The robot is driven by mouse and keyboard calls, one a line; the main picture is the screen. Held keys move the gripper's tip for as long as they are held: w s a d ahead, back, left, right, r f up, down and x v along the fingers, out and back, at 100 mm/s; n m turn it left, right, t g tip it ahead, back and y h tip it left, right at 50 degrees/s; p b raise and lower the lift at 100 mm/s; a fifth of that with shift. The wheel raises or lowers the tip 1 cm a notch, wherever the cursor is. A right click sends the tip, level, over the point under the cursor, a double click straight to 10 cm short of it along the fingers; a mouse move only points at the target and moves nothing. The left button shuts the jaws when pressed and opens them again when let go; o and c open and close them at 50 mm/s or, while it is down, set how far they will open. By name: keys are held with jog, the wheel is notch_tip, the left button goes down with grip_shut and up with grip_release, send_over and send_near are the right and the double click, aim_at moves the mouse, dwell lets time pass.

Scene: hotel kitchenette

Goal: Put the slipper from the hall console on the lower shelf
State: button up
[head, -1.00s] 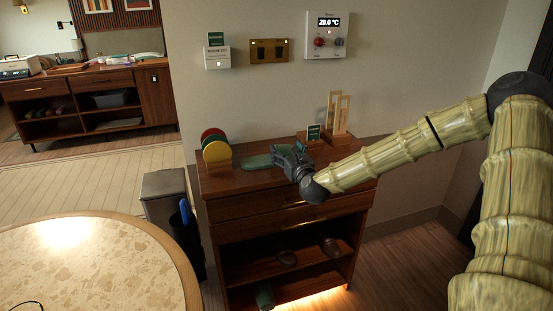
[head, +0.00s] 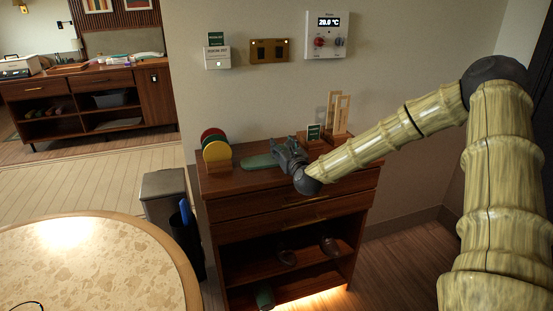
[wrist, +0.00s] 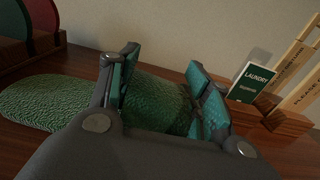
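The green slipper (head: 260,160) lies on top of the dark wooden hall console (head: 290,205). In the wrist view the slipper's flat, textured sole end (wrist: 45,103) points left, and its raised upper (wrist: 160,98) is between my fingers. My gripper (head: 285,150) is low over the console top; in the wrist view its fingers (wrist: 167,92) are apart, one on each side of the upper. Firm contact cannot be made out. The lower shelf (head: 300,288) is near the floor, with another green item (head: 264,297) at its left.
Dark shoes (head: 286,256) sit on the shelf above. Coloured discs (head: 216,150) stand left on the console top; a laundry sign (head: 314,132) and wooden door hangers (head: 338,112) stand right. A bin (head: 163,190) and a round table (head: 90,260) are left of the console.

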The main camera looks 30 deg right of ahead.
jog(key=shift+c, duration=1.2)
